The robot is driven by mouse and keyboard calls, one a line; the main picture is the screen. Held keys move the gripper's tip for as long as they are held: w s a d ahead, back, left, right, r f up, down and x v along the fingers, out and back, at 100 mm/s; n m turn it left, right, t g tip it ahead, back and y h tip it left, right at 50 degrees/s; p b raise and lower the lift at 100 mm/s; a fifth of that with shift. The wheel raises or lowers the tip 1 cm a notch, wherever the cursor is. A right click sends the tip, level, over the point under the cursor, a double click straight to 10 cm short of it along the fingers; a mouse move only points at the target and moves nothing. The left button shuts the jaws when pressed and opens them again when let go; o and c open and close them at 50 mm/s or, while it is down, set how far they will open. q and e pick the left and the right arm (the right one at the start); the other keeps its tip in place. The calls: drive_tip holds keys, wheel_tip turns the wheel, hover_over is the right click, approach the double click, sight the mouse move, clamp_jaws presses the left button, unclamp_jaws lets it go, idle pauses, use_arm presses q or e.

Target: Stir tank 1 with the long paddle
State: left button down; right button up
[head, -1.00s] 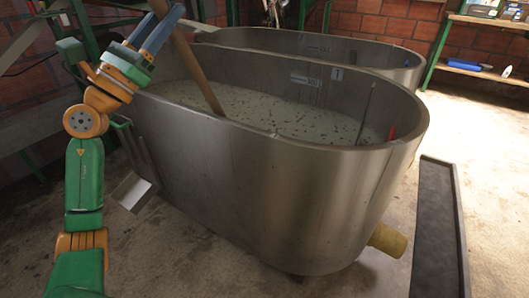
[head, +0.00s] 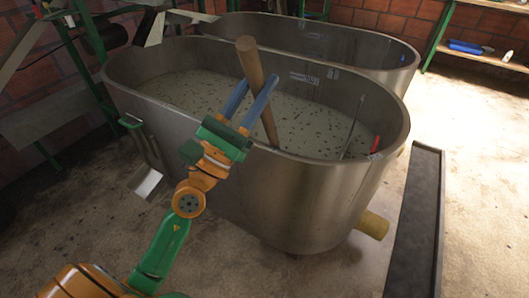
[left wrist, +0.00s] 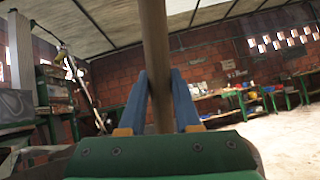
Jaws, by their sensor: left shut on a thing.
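The long paddle (head: 251,66) has a brown wooden shaft, tilted, its top end above the tank rim and its lower end hidden in the liquid. My left gripper (head: 254,92) is shut on the shaft, above the near wall of tank 1. In the left wrist view the shaft (left wrist: 155,50) stands between the two blue fingers. Tank 1 (head: 310,203) is the nearer steel oval tank, holding greyish liquid (head: 205,88) with dark specks. My right gripper is not in view.
A second steel tank (head: 390,62) stands behind. A thin rod (head: 352,126) and a red item (head: 375,144) are at tank 1's right end. A yellow outlet (head: 373,224) sticks out low. A dark channel (head: 418,215) lies right. A shelf (head: 470,52) stands back right.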

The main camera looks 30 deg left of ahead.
use_arm(q)
drive_tip(key=shift+d, duration=0.95)
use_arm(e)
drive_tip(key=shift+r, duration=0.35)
use_arm(q)
drive_tip(key=shift+a+f, duration=0.2)
drive_tip(key=shift+a, duration=0.35)
use_arm(e)
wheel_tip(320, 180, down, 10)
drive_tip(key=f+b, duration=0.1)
drive_tip(key=b, duration=0.9)
use_arm(q)
drive_tip(key=w+a+b, duration=0.1)
drive_tip(key=a+b, duration=0.5)
drive_tip(key=a, duration=1.5)
drive_tip(key=shift+w+r, duration=0.2)
drive_tip(key=shift+w, duration=0.1)
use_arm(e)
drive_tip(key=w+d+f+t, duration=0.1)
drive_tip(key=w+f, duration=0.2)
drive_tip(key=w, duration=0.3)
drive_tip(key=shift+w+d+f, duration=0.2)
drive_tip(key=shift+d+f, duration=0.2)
